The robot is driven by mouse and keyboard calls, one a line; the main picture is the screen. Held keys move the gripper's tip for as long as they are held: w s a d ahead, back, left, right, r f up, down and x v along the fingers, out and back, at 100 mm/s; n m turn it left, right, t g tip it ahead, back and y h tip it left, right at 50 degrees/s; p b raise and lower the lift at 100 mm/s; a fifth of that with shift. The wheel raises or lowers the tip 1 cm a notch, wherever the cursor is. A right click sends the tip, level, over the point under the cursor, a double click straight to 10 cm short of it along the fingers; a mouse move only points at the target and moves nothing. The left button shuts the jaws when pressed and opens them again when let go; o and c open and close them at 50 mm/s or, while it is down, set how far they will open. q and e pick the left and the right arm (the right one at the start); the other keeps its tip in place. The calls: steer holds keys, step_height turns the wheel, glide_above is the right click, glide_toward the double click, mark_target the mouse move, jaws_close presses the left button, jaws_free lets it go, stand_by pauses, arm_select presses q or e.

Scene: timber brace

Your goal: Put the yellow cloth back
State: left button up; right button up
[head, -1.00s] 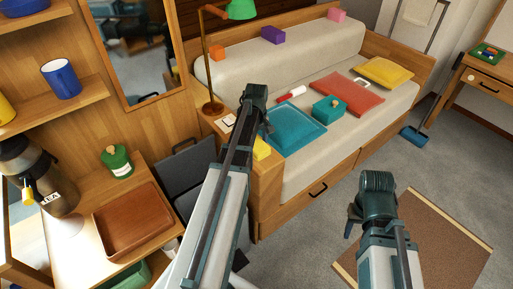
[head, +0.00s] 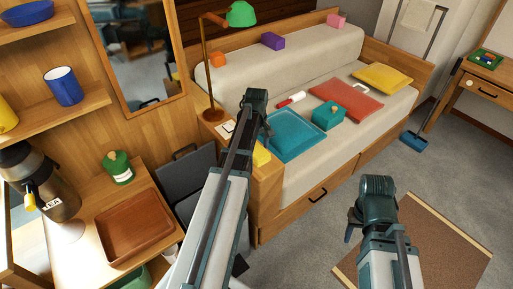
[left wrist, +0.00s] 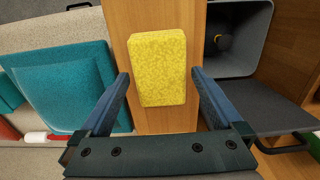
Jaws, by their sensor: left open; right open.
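The yellow cloth (left wrist: 158,68) looks like a thick, speckled rectangular pad. It lies flat on the wooden arm of the daybed (left wrist: 120,18). In the head view the cloth (head: 262,155) is partly hidden by my left arm. My left gripper (left wrist: 160,74) is open, with one finger on each side of the cloth in the left wrist view. Whether the fingers are level with it or above it I cannot tell. In the head view my left gripper (head: 266,129) is above the daybed arm. My right gripper (head: 353,226) is open and empty, over the floor in front of the daybed.
A teal cushion (head: 294,137) lies beside the daybed arm. A brass lamp with a green shade (head: 241,14) stands at the arm's back end. A brown tray (head: 135,228) sits on the side counter.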

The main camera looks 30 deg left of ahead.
mark_target(256, 150)
arm_select(q)
step_height(256, 150, up, 11)
steer(key=p, duration=1)
steer(key=s+d+m, duration=0.5)
steer(key=d, duration=0.5)
steer(key=s+d+m, duration=0.6)
steer(key=d, duration=0.4)
steer(key=s+d+m+y, duration=0.1)
steer(key=s+d+m, duration=0.4)
steer(key=d, duration=0.5)
steer(key=shift+s+d+m, duration=0.25)
steer(key=shift+s+m, duration=0.05)
steer(key=shift+m, duration=0.4)
steer(key=shift+r, duration=0.1)
step_height(256, 150, up, 4)
steer(key=p, duration=0.4)
steer(key=shift+f, duration=0.2)
